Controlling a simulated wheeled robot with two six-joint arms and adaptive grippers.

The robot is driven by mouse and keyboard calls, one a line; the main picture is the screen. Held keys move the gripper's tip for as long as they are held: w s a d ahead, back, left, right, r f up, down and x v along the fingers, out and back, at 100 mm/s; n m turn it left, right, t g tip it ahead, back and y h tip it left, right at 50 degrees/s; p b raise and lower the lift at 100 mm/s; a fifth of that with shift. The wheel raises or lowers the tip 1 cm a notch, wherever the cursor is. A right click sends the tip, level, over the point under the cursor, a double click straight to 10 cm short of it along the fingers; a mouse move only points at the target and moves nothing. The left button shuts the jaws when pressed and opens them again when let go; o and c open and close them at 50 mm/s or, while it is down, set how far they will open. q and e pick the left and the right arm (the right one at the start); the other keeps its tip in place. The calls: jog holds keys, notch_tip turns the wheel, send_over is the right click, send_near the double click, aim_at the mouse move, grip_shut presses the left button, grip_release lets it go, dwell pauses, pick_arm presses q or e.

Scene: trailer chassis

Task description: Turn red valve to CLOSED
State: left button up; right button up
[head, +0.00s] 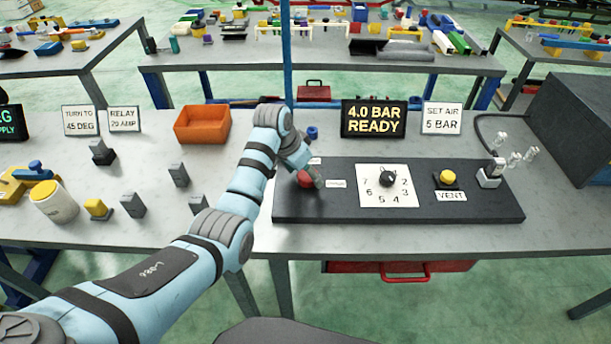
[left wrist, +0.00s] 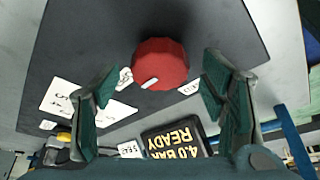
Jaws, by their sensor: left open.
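The red valve (head: 304,179) is a round knob at the left end of the dark panel (head: 450,208), partly hidden by my left arm in the head view. In the left wrist view the red valve (left wrist: 160,62) has a white pointer mark on its edge, with a small white label on either side. The label words are too small to read. My left gripper (head: 309,174) is at the valve. In the wrist view its two green-padded fingers (left wrist: 161,75) are spread, with the knob between and beyond them; I see no contact. My right gripper is not in view.
The panel also holds a black dial (head: 387,178) on a numbered plate and a yellow VENT button (head: 447,178). A display (head: 373,119) reads "4.0 BAR READY". An orange bin (head: 202,124) stands behind my arm. Several switch blocks and a dark box (head: 580,125) stand on the table.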

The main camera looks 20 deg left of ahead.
pick_arm(q)
jog(key=shift+w+d+f, duration=0.1)
jog(key=shift+w+f, duration=0.05)
jog(key=shift+f, duration=0.35)
